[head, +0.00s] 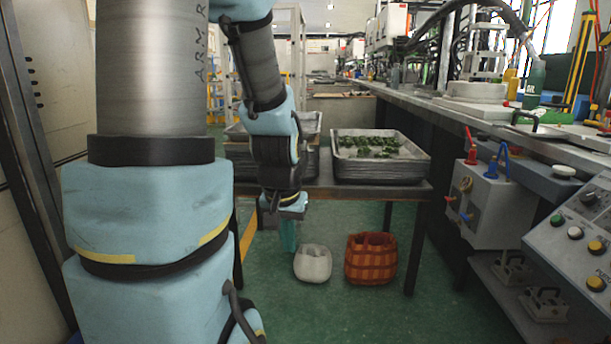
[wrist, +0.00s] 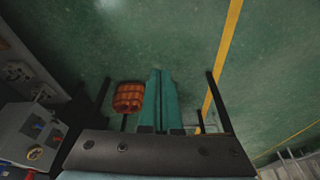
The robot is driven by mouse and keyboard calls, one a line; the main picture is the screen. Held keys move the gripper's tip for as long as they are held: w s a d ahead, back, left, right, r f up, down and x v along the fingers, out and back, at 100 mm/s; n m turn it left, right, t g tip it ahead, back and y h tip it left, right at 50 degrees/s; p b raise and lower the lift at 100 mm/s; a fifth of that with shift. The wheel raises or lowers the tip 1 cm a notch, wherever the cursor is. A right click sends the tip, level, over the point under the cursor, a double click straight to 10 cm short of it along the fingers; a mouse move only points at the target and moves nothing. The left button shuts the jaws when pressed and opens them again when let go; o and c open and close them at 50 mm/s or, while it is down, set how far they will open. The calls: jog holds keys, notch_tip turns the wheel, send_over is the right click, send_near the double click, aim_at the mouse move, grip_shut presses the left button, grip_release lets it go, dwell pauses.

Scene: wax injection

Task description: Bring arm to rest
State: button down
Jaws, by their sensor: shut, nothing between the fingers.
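My gripper (head: 289,236) hangs pointing down in front of the table's near edge in the head view. Its teal fingers also fill the middle of the wrist view (wrist: 160,100), side by side and closed with nothing between them. My arm comes down from the top of the head view, left of centre. The wrist view looks down on green floor below the gripper.
A metal table holds a stack of trays (head: 380,170) with green pieces on top. A white basket (head: 313,264) and an orange woven basket (head: 371,259) stand on the floor. A workbench and a control panel (head: 580,235) line the right side.

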jog(key=s+a+n+g, duration=0.1)
jog(key=s+a, duration=0.2)
notch_tip(320, 180, up, 24)
jog(key=s+p, duration=0.1)
jog(key=p, duration=2.2)
jog(key=shift+f, duration=0.25)
